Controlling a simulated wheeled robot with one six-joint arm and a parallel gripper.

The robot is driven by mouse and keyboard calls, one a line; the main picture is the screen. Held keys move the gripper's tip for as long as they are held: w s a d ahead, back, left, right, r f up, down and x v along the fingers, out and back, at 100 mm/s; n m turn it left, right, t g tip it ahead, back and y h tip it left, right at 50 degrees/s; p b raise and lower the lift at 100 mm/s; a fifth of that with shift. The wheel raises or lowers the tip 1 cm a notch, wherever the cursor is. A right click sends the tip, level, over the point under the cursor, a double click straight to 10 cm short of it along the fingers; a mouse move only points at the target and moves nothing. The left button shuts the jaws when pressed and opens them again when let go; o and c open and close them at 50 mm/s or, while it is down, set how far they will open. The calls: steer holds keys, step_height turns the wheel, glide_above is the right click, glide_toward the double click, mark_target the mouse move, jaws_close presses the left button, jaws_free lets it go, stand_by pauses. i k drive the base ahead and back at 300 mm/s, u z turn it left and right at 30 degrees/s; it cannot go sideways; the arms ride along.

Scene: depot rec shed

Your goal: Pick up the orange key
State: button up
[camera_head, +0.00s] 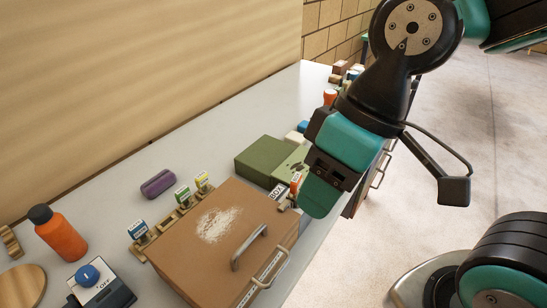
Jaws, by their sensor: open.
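A small piece with an orange and white top (296,181), which looks like the orange key, shows right beside my gripper at the far right corner of the brown box. My gripper (308,194) reaches down over the counter from the upper right and is open. Its teal finger is close to the orange key. I cannot tell whether the key is between the fingers or only beside them. The gripper hides part of the area around it.
A wooden rack (165,224) behind the brown box (247,211) holds blue, green and yellow-topped pieces. A green box (260,157) stands behind the gripper. An orange bottle (62,238), purple case (158,184) and blue-knobbed switch (88,275) stand left. The counter's back-left surface is partly clear.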

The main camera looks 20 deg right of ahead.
mark_target(296, 180)
steer(key=u, duration=2.15)
steer(key=k, duration=0.25)
steer(key=z, duration=3.5)
steer(key=i, duration=0.5)
steer(key=u, duration=1.4)
